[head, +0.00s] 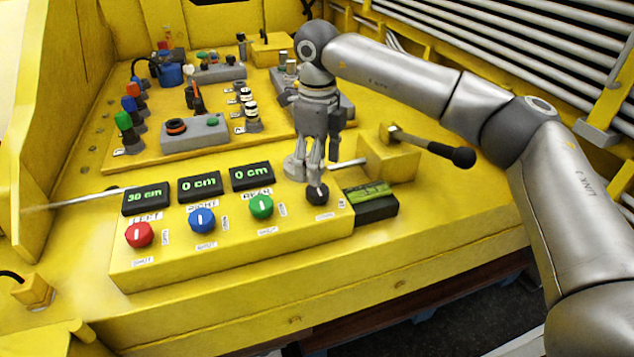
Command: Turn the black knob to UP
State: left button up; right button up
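The black knob (317,194) is at the right end of the row of knobs on the yellow control box (245,240). The fingers hide part of the knob's back and any label there. My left gripper is not in view.
Red (139,234), blue (202,219) and green (262,206) knobs stand left of the black one, below displays reading 30 cm, 0 cm and 0 cm. A black-balled lever (464,157) and a green-and-black block (372,204) are to the right. Other switch panels stand behind.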

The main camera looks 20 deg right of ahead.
aim_at(317, 194)
notch_tip(317, 194, down, 6)
jog(key=shift+f+p, duration=0.25)
jog(key=shift+p, duration=0.3)
jog(key=c, duration=1)
jog(key=shift+c, duration=0.2)
